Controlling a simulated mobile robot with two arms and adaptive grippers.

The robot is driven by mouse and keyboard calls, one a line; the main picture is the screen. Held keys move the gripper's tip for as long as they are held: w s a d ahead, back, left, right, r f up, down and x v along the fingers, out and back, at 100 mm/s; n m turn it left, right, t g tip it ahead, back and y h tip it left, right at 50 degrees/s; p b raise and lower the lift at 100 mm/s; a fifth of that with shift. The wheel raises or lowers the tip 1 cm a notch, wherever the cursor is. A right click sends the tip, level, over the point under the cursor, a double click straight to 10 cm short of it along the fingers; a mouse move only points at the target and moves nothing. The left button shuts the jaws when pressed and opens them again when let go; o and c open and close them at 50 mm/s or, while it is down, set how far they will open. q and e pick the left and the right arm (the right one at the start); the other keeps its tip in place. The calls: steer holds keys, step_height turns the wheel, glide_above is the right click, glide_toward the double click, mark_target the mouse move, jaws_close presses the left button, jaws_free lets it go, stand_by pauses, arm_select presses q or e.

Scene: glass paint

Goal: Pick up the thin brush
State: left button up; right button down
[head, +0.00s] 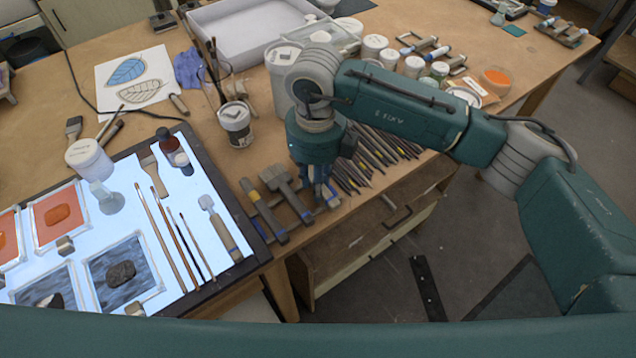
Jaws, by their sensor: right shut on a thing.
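My right gripper (321,193) points down at the right end of a row of flat-handled tools near the table's front edge. It is shut on a tool there, mostly hidden by the fingers and wrist; I cannot tell for sure whether it is the thin brush. Two wide flat brushes, one (263,211) and another (288,194), lie just left of the gripper. Several slim brushes, among them a thin dark one (198,246), lie on the lit panel (225,205) at the left. My left gripper is not in view.
Several slim sticks (380,150) lie right of the gripper, partly behind my arm. A paint can (235,123), a jar of tools (215,80) and a white tray (240,35) stand behind. Glass tiles (122,272) lie on the panel.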

steer(key=shift+r, duration=0.25)
steer(key=shift+w+r+b, duration=0.1)
steer(key=shift+r+b, duration=0.2)
steer(key=shift+r, duration=0.1)
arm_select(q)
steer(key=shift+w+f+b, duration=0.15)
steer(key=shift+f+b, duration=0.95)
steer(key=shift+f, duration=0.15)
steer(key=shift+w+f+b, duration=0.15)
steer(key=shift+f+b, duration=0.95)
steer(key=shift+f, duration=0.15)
arm_select(e)
step_height(320, 180, up, 19)
steer(key=shift+f, duration=0.15)
